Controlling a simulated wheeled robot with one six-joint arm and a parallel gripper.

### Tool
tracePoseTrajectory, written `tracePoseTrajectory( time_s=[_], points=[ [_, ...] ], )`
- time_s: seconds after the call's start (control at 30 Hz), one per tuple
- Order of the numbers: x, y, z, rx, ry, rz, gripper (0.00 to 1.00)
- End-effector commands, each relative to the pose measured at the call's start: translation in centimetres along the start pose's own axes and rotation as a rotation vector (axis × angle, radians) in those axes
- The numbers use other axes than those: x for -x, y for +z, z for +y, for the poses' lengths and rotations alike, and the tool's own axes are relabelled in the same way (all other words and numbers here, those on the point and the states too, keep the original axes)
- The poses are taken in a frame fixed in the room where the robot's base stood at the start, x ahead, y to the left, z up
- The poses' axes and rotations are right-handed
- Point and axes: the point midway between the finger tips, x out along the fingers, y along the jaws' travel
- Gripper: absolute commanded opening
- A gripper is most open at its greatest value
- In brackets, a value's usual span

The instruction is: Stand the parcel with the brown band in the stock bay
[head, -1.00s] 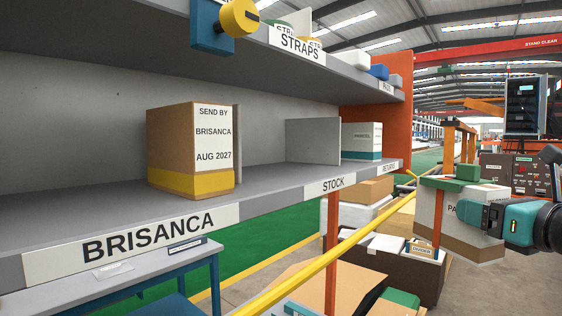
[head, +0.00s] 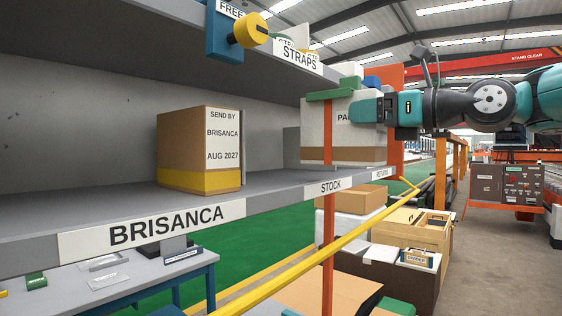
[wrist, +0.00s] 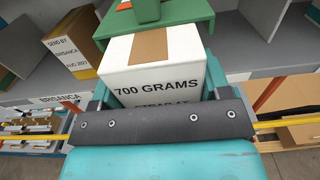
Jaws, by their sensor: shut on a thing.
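The parcel with the brown band (head: 318,128) is a white box, roughly upright in the head view, with the band near its bottom. My gripper (head: 362,110) is shut on it from the right. The parcel hangs in front of or over the stock bay, above the STOCK label (head: 331,186); I cannot tell its depth or whether it touches the shelf. A green piece (head: 336,93) shows at its top. In the wrist view the parcel (wrist: 150,72) reads "700 GRAMS" and carries a brown stripe. My gripper (wrist: 160,115) hides its lower part there.
A brown carton with a yellow band (head: 183,150) stands in the BRISANCA bay at left. A grey divider (head: 291,142) stands behind the parcel's left edge. The upper shelf (head: 150,50) overhangs, with a blue bracket and yellow knob (head: 249,30). A yellow rail (head: 320,255) runs below.

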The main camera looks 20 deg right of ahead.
Motion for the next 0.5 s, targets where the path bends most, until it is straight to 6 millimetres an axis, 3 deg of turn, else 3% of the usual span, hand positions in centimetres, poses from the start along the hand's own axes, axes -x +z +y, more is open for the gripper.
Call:
tracePoseTrajectory(
  time_s=[0.5],
  points=[
    [-12.6,0.8,0.2,0.001,0.005,-0.005,0.15]
  ],
)
